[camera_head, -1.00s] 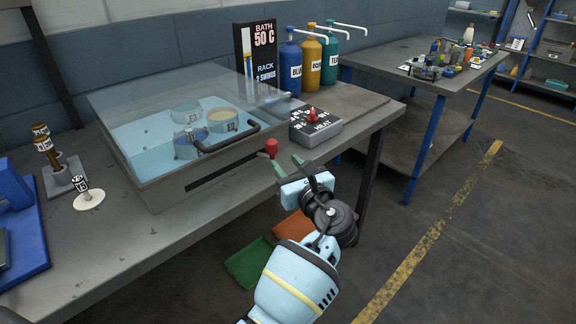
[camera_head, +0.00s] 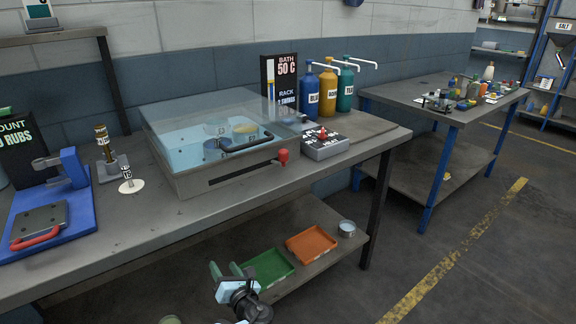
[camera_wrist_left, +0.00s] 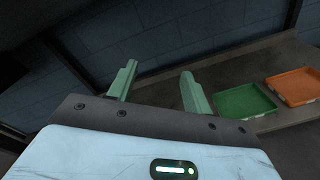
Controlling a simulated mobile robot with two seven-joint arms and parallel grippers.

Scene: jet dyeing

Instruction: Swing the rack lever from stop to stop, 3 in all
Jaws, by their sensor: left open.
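The bath (camera_head: 180,185) is a grey box with a clear lid on the bench, holding pale blue liquid and several small pots. The rack lever's red knob (camera_head: 283,155) sticks out at the right end of the dark slot (camera_head: 240,173) in the bath's front. The display (camera_head: 281,82) behind reads BATH 50 C and RACK, with a swings line too small to read surely. My left gripper (camera_head: 230,268) is low in front of the bench, well below and apart from the knob. In the left wrist view its green fingers (camera_wrist_left: 158,88) are apart and empty. My right gripper is not in view.
A green tray (camera_head: 287,277), an orange tray (camera_head: 329,252) and a tin (camera_head: 347,229) are on the lower shelf. A control box (camera_head: 325,150) stands right of the bath, with blue, yellow and teal pump bottles behind. A blue press (camera_head: 62,215) stands at left.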

